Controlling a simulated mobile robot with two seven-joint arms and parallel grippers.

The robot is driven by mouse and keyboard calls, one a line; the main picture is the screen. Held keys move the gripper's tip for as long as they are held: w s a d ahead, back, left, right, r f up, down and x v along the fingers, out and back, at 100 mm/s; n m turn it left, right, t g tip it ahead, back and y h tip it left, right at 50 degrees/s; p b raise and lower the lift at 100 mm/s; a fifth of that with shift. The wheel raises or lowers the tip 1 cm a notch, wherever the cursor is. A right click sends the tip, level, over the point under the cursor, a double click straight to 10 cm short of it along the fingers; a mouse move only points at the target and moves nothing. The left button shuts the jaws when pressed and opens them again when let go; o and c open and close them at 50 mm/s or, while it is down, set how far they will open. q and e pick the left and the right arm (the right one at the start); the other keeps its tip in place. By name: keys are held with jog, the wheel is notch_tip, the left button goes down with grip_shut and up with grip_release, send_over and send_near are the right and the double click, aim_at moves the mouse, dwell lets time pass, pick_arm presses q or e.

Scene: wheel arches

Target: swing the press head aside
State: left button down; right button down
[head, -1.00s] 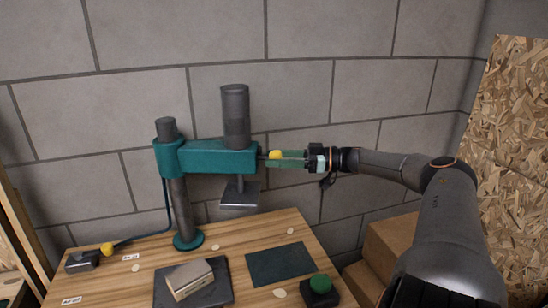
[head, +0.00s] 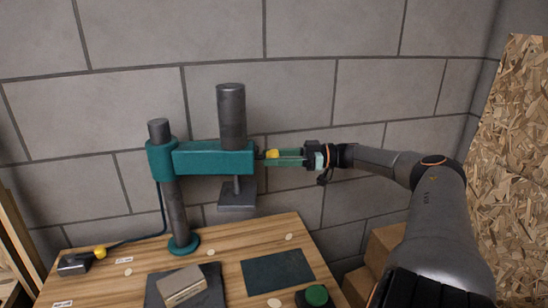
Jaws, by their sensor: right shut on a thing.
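The press head is a teal arm (head: 212,157) with a dark upright cylinder (head: 231,115) through it. A flat grey press plate (head: 238,197) hangs below the cylinder, above the table. The teal arm is mounted on a dark post (head: 177,212) at its left end and points right. A yellow-ended handle (head: 272,154) sticks out from the arm's right end. My right gripper (head: 282,158) comes in from the right and is shut on the handle. My left gripper is not in view.
The wooden table (head: 222,241) bears a grey-brown block (head: 182,285) on a dark plate, a dark green mat (head: 278,270) and a green button (head: 316,295). A small dark box (head: 73,263) with a cable sits at the left. Cardboard boxes (head: 384,252) stand right of the table. A block wall is behind.

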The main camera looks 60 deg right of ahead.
jog(key=shift+w+d+r, duration=0.15)
jog(key=shift+d+r, duration=0.1)
jog(key=shift+r, duration=0.05)
jog(key=c, duration=0.7)
grip_release()
jog(key=o, duration=0.3)
jog(key=shift+w+f, duration=0.1)
jog(key=shift+f, duration=0.05)
jog(key=shift+o, duration=0.5)
jog(key=shift+f, duration=0.1)
jog(key=shift+s+d, duration=0.2)
jog(key=shift+s, duration=0.2)
jog(key=b+v, duration=0.1)
jog(key=v, duration=1)
jog(key=shift+s+d, duration=0.15)
jog(key=shift+s, duration=0.2)
